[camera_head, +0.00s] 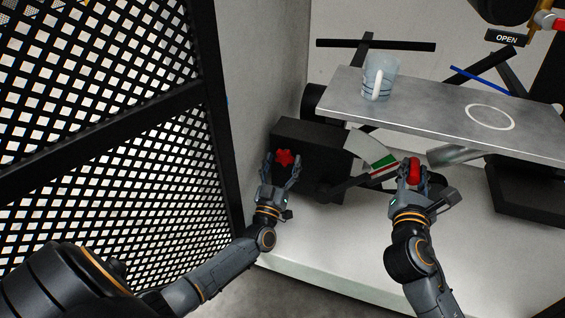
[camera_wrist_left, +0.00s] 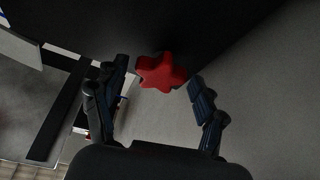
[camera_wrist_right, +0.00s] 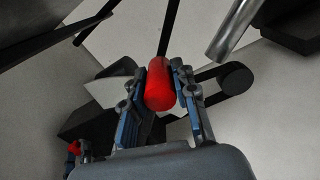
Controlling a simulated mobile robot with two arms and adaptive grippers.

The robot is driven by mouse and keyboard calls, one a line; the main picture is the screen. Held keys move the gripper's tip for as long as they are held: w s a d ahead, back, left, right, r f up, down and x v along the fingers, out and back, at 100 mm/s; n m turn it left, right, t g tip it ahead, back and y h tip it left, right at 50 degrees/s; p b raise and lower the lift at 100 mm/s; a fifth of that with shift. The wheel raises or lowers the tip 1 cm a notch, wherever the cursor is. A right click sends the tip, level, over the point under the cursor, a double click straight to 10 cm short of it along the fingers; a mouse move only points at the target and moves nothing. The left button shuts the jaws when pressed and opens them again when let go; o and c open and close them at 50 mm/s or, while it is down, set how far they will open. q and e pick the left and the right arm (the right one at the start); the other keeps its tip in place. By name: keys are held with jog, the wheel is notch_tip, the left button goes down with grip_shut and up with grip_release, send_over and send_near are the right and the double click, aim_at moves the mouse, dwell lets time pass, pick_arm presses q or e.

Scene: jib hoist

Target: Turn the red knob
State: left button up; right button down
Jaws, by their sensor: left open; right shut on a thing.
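The red knob (camera_head: 284,158) is star-shaped and sits on the front of a black box (camera_head: 318,143). My left gripper (camera_head: 280,168) is open, with its fingers on either side of the knob; in the left wrist view the knob (camera_wrist_left: 162,72) lies just beyond and between the fingertips (camera_wrist_left: 155,80), with no clear contact. My right gripper (camera_head: 412,172) is shut on a red cylindrical handle (camera_head: 414,168), which shows between its fingers in the right wrist view (camera_wrist_right: 160,84).
A grey shelf (camera_head: 440,112) above holds a clear mug (camera_head: 379,78) and bears a white ring mark (camera_head: 490,117). A scale plate with green and red bands (camera_head: 382,164) is beside the right gripper. A black mesh fence (camera_head: 110,150) stands at left. An OPEN sign (camera_head: 507,38) hangs at upper right.

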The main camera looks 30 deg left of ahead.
jog(key=shift+f, duration=0.25)
pick_arm(q)
jog(key=c, duration=1.1)
jog(key=shift+n+g+y, duration=0.4)
jog(key=shift+n+y, duration=0.3)
jog(key=shift+n, duration=0.8)
jog(key=shift+c, duration=0.2)
jog(key=o, duration=1.1)
jog(key=shift+o, duration=0.2)
jog(key=v, duration=1.2)
